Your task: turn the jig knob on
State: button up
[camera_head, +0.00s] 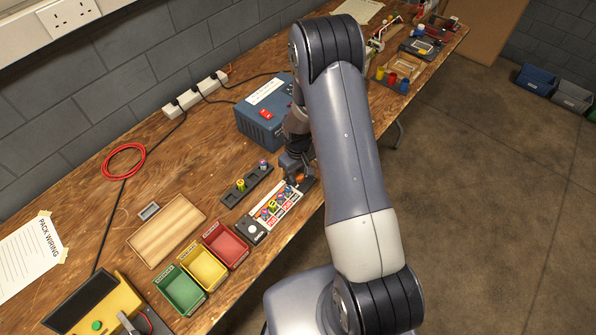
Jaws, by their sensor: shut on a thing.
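The jig (283,214) is a pale strip with red markings and several coloured cells in a row, near the front edge of the bench. A dark block with a round white top (253,229) is at its near left end. My gripper (300,179) points down at the jig's far right end. It is shut on a small orange piece there, which looks like the jig knob (300,178). The gripper hides most of this piece, and I cannot tell which way it is turned.
A blue box with a red switch (265,120) stands behind my gripper. A dark holder (246,186) with a few cells lies left of the jig. Green, yellow and red bins (226,244) and a wooden tray (165,232) are nearer. Coloured pots (391,79) stand farther along.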

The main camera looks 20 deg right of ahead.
jog(key=shift+f+b, duration=0.1)
jog(key=shift+b, duration=0.25)
jog(key=shift+f+m+b, duration=0.1)
jog(key=shift+m+b, duration=0.55)
jog(key=shift+m, duration=0.15)
jog(key=m+b, duration=0.7)
jog(key=m, duration=0.2)
jog(key=shift+d+m, duration=0.15)
jog(key=shift+m, duration=0.25)
jog(key=m+b, duration=0.2)
jog(key=m, duration=0.4)
jog(key=shift+b, duration=0.3)
jog(key=m, duration=0.3)
jog(key=m+b, duration=0.1)
jog(key=m, duration=0.2)
jog(key=shift+s+r, duration=0.15)
jog(key=shift+r, duration=0.05)
jog(key=shift+m, duration=0.3)
jog(key=o, duration=1)
jog(key=shift+c, duration=0.2)
jog(key=shift+r, duration=0.1)
